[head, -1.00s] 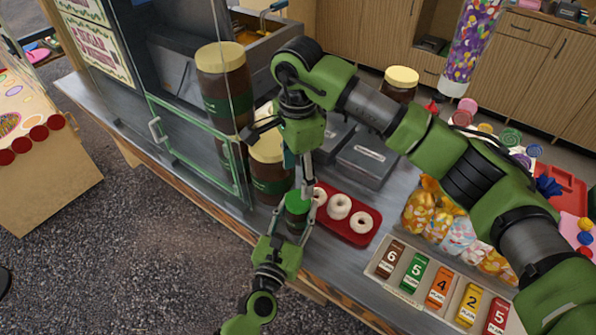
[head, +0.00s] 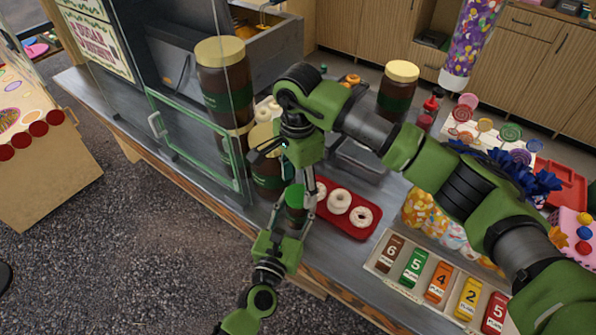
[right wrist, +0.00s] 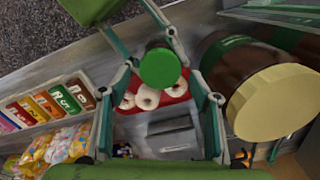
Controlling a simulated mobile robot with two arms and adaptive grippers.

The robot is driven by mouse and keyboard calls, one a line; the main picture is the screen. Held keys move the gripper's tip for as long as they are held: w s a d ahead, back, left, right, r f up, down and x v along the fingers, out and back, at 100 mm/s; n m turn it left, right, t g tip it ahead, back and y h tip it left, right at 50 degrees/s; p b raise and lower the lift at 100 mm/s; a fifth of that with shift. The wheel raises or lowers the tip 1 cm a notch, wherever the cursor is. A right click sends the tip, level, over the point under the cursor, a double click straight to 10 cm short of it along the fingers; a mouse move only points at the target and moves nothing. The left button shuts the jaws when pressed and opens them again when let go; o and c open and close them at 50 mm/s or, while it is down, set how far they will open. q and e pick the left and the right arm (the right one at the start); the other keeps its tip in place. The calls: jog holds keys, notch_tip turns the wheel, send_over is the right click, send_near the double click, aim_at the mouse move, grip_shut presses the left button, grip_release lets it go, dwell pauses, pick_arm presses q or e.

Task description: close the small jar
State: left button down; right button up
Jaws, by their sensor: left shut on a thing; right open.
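The small jar (head: 296,196) is held upright near the counter's front edge in the head view. Its green round lid (right wrist: 160,68) faces up in the right wrist view and appears to sit on the jar; I cannot tell how tightly. My left gripper (head: 294,212) is shut on the jar's body from the front, and its fingers also show in the right wrist view (right wrist: 158,40). My right gripper (head: 290,178) is open just above the jar, with its fingers on either side of the lid in its wrist view and apart from it. The jar's lower part is partly hidden by fingers.
Large brown jars with cream lids (head: 222,75) stand close behind and left. A glass screen (head: 190,145) with a green frame is at left. A red tray (head: 348,228) of white doughnuts lies right of the jar. Price cards (head: 440,280) and sweet bags (head: 418,208) are farther right.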

jog(key=shift+f, duration=1.15)
jog(key=c, duration=1.2)
jog(key=shift+o, duration=0.2)
jog(key=m, duration=1.4)
jog(key=shift+m, duration=0.3)
jog(key=o, duration=1.2)
jog(key=shift+o, duration=0.2)
